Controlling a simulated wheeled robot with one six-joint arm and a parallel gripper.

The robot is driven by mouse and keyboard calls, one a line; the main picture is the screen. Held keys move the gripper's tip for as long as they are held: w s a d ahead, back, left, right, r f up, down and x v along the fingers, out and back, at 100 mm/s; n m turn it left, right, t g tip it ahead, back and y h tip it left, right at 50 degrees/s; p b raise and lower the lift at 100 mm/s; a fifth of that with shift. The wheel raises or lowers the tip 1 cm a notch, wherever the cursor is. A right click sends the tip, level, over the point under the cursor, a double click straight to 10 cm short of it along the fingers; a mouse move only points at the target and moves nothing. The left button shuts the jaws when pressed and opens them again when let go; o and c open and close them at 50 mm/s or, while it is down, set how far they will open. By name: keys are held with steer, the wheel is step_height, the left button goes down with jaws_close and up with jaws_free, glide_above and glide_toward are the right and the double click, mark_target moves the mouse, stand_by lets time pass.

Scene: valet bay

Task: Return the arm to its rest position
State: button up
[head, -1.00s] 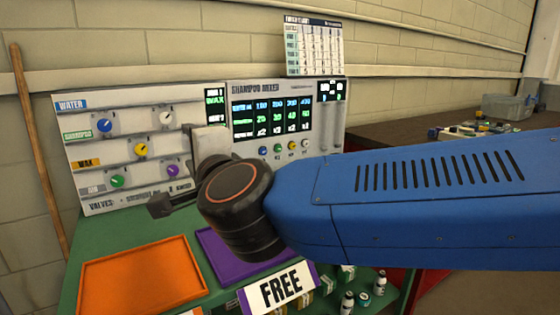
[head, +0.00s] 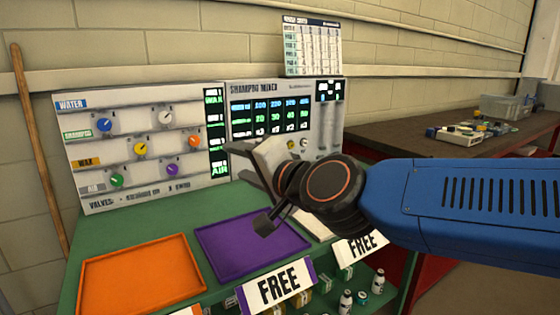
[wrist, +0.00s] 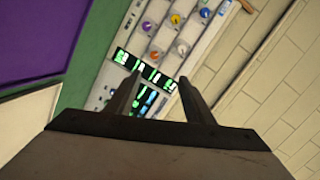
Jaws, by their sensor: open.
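My gripper (head: 238,162) is in front of the panels in the head view, empty, with its two fingers apart and pointing left. My blue arm reaches in from the right edge of the head view. In the wrist view, the gripper (wrist: 158,84) has its fingers spread, with nothing between them but the panel beyond. The gripper hides part of the shampoo mixer panel (head: 268,88) in the head view. The valve panel (head: 100,148) with its coloured knobs is clear to the left.
An orange tray (head: 140,275) and a purple tray (head: 225,250) lie empty on the green bench (head: 130,230). FREE signs (head: 280,286) and small bottles (head: 345,302) are at the front. A dark counter (head: 400,140) stands behind my arm on the right.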

steer(key=s+d+f+n+g+h, duration=0.2)
steer(key=s+d+f, duration=0.3)
steer(key=d+f, duration=0.4)
steer(key=s+d+f+n+g+h, duration=0.2)
steer(key=s+d+f+h, duration=0.3)
steer(key=d+f, duration=0.4)
steer(key=s+d+f+n+g+h, duration=0.1)
steer(key=s+d+f+g+h, duration=0.2)
steer(key=d, duration=1.5)
steer(key=s+f+g, duration=0.1)
steer(key=s+f, duration=0.2)
steer(key=f, duration=0.3)
steer(key=shift+s+d+f+n+h, duration=0.2)
steer(key=shift+s+d+n+h, duration=0.1)
steer(key=shift+d+n, duration=0.1)
